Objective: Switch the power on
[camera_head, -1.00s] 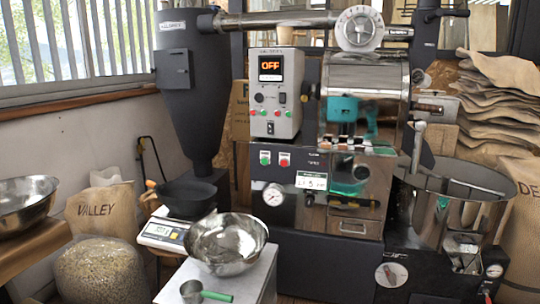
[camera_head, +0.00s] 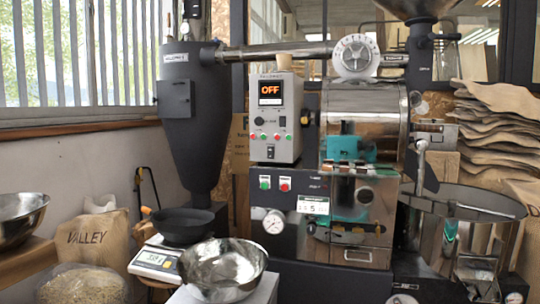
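The grey control box (camera_head: 275,118) is mounted at the upper left of the roaster. Its display (camera_head: 271,92) reads OFF in orange. Below the display are a black knob (camera_head: 258,124) and a row of small red and green buttons (camera_head: 270,136). A small dark switch (camera_head: 270,152) sits near the bottom of the box; its position is too small to tell. A green button (camera_head: 265,183) and a red button (camera_head: 285,184) are on the dark roaster body under the box. Neither of my grippers is in view.
The shiny roaster drum (camera_head: 362,120) is right of the control box. A black cyclone (camera_head: 193,110) stands left of it. A steel bowl (camera_head: 222,268), a scale (camera_head: 156,261) and a dark pan (camera_head: 184,224) are in front at the lower left. The cooling bin (camera_head: 470,235) is at right.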

